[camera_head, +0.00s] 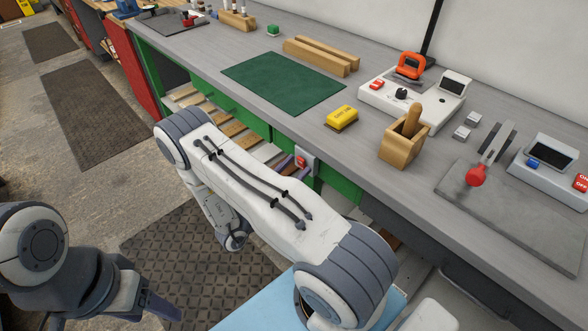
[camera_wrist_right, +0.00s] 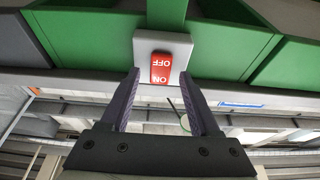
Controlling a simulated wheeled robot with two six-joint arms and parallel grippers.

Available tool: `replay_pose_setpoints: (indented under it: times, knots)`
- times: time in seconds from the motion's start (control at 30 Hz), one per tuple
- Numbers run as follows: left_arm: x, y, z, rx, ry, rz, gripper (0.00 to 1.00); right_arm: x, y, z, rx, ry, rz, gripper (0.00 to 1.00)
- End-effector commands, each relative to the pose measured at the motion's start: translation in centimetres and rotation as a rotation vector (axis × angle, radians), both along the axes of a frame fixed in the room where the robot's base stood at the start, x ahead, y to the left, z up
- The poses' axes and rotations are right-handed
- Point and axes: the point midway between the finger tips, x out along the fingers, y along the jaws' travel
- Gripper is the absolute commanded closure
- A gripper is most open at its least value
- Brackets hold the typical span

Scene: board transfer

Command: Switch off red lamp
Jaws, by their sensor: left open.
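A red rocker switch marked ON and OFF (camera_wrist_right: 161,68) sits on a pale box on the green bench front. It appears upside down in the right wrist view and also shows small in the head view (camera_head: 300,161). My right gripper (camera_wrist_right: 159,73) is open and empty, its two fingers pointing at the switch, one on each side of it in the picture. I cannot tell whether they touch the box. In the head view my right arm hides most of that gripper. My left gripper (camera_head: 160,304) is open and low at the left, away from the bench. I cannot identify a red lamp.
The grey bench top holds a green mat (camera_head: 283,83), a yellow block (camera_head: 342,117), a wooden holder (camera_head: 404,138) and a white control box (camera_head: 420,108). A red-knobbed lever (camera_head: 476,176) and another ON/OFF switch (camera_head: 581,183) stand at the right. Open floor lies left.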

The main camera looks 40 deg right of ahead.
Motion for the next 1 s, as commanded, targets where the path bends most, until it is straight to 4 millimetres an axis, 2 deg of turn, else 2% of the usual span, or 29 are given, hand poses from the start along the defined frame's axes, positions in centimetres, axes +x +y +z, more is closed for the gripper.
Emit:
replay_pose_setpoints:
  times: [0.2, 0.33, 0.7, 0.83, 1.0]
  knots:
    - [0.0, 0.0, 0.0, 0.0, 0.0, 0.0, 0.38, 0.0, 0.1, 0.0, 0.0, 0.0, 0.001, 0.38]
    - [0.0, 0.0, -0.3, 0.0, 0.0, 0.0, 0.38, 0.0, 1.0, -0.4, 0.0, -0.001, 0.004, 0.38]
    - [0.0, 0.0, -1.6, 0.0, 0.0, 0.0, 0.38, -0.5, 7.5, -2.8, 0.001, -0.001, 0.007, 0.38]
    - [0.0, 0.0, -1.9, 0.0, 0.0, 0.0, 0.38, -0.7, 9.1, -3.2, 0.0, 0.0, 0.003, 0.38]
    - [0.0, 0.0, -1.9, 0.0, 0.0, 0.0, 0.38, -0.8, 9.8, -3.4, 0.0, 0.0, 0.001, 0.38]
